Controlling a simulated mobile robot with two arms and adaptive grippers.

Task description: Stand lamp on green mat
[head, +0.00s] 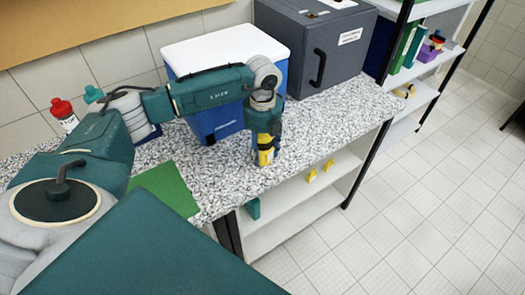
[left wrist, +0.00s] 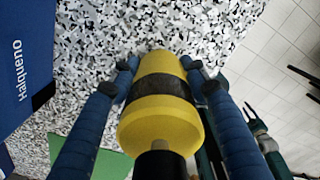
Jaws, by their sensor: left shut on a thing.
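The lamp (head: 265,157) is a yellow cylinder with a black band. It is roughly upright near the front edge of the speckled counter. My left gripper (head: 265,146) comes down from above and is shut on it. In the left wrist view, the lamp (left wrist: 160,120) sits between the two fingers (left wrist: 160,72). I cannot tell whether its lower end touches the counter. The green mat (head: 165,188) lies on the counter to the left of the lamp, partly hidden by my arm. A corner of the mat (left wrist: 108,163) shows in the left wrist view.
A blue cooler box with a white lid (head: 225,50) stands behind the lamp. A grey cabinet (head: 318,48) is to its right. A red-capped bottle (head: 63,112) stands at the left. Bare counter (head: 225,175) lies between mat and lamp. Shelves (head: 300,205) are below the counter.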

